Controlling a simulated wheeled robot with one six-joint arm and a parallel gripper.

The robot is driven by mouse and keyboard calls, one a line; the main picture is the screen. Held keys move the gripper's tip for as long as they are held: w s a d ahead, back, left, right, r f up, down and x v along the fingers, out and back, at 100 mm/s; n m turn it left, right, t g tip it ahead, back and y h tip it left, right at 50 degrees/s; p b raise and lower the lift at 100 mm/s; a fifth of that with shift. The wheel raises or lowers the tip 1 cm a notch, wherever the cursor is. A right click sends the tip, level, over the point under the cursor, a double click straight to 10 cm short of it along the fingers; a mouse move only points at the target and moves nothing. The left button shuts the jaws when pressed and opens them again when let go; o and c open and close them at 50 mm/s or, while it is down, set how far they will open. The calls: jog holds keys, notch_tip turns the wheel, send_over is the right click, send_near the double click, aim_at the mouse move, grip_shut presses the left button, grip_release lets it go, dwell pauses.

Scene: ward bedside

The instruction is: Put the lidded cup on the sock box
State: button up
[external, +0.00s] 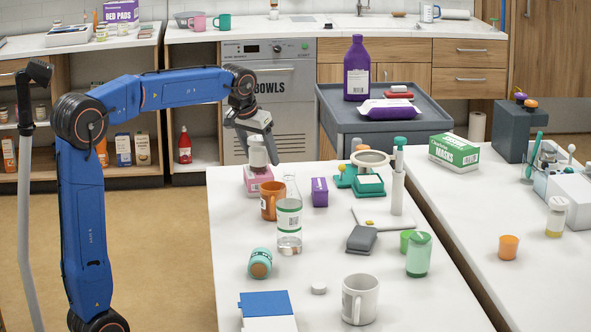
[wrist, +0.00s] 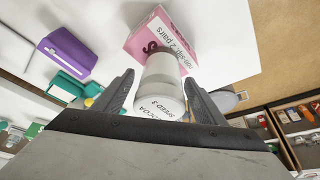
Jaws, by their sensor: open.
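The lidded cup (external: 257,156) is whitish-grey and stands upright on the pink sock box (external: 257,181) near the far left corner of the white table. In the wrist view the cup (wrist: 161,72) shows its lettered pale lid towards the camera, and its base meets the sock box (wrist: 145,38). My gripper (external: 262,146) is open at the cup's upper part. In the wrist view my gripper's fingers (wrist: 159,84) are spread on either side of the cup, with gaps visible. My gripper partly hides the cup in the external view.
An orange mug (external: 270,203), a clear bottle (external: 289,222) and a purple carton (external: 319,192) stand close to the sock box. A teal-capped jar (external: 260,263) lies nearer the front. The table's left edge is close to the box, with open floor beyond.

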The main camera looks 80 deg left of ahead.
jog(key=v, duration=1)
jog(key=shift+s+d+r, duration=0.1)
jog(key=shift+d+r, duration=0.05)
jog(key=shift+r, duration=0.2)
jog(key=s+d+f+m+t+h, duration=0.1)
jog(key=s+d+f+m, duration=0.3)
jog(key=d, duration=0.8)
jog(key=s+d+f+m, duration=0.1)
jog(key=s+d+f, duration=0.45)
jog(key=d, duration=0.55)
jog(key=s+d+f+m+h, duration=0.1)
jog(key=s+d+f+m, duration=0.1)
jog(key=s+d+f, duration=0.4)
jog(key=s+d+f+m+h, duration=0.1)
jog(key=s+d+f+m, duration=0.1)
jog(key=s+d+f, duration=0.3)
jog(key=s+f, duration=0.3)
jog(key=f, duration=0.3)
jog(key=shift+d+f+t, duration=0.25)
jog(key=shift+d+t, duration=0.05)
jog(key=shift+d, duration=0.1)
